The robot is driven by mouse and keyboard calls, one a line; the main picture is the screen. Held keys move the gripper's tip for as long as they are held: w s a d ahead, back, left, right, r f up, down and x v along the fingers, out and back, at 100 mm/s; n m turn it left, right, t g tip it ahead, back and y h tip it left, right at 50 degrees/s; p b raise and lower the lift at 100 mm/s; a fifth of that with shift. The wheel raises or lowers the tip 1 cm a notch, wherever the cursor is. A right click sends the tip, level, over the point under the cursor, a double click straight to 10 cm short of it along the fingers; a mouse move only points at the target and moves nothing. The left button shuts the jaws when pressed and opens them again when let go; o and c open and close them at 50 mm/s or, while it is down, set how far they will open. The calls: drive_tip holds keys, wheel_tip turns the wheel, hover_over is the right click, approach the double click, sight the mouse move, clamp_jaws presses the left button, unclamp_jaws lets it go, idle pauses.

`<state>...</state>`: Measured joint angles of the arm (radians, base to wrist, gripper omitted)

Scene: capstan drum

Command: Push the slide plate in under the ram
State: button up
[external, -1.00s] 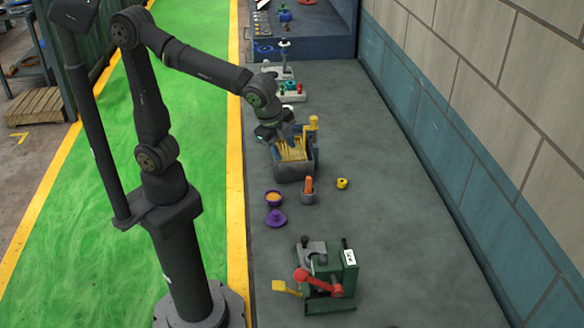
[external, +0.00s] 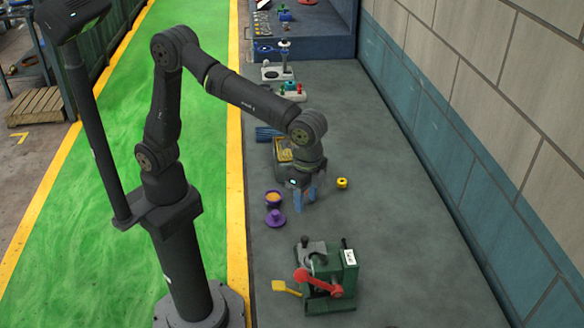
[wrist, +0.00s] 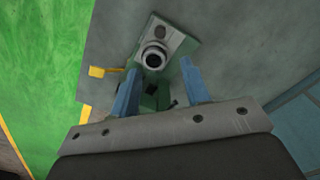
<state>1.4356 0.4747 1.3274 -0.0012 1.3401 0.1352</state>
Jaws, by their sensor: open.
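The green press (external: 330,278) stands on the grey bench at the near end, with a red lever (external: 318,281) on its front. A yellow tab (external: 286,288), seemingly the handle end of the slide plate, sticks out to its left. It also shows in the wrist view (wrist: 108,72), left of the fingers. A grey block with a dark round top (wrist: 155,57), perhaps the ram, shows ahead between the fingers; which part it is I cannot tell. My gripper (external: 303,198) is open and empty, pointing down above the bench behind the press, apart from the tab.
A purple bowl with orange content (external: 273,198) and a purple lidlike piece (external: 275,218) lie left of my gripper. A yellow ring (external: 342,183) lies to the right. A bin (external: 284,153) stands behind my gripper. The bench right of the press is clear.

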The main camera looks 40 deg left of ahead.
sight(305, 238)
wheel_tip(305, 238, down, 14)
drive_tip(key=shift+f, duration=0.15)
idle(0.3)
clamp_jaws()
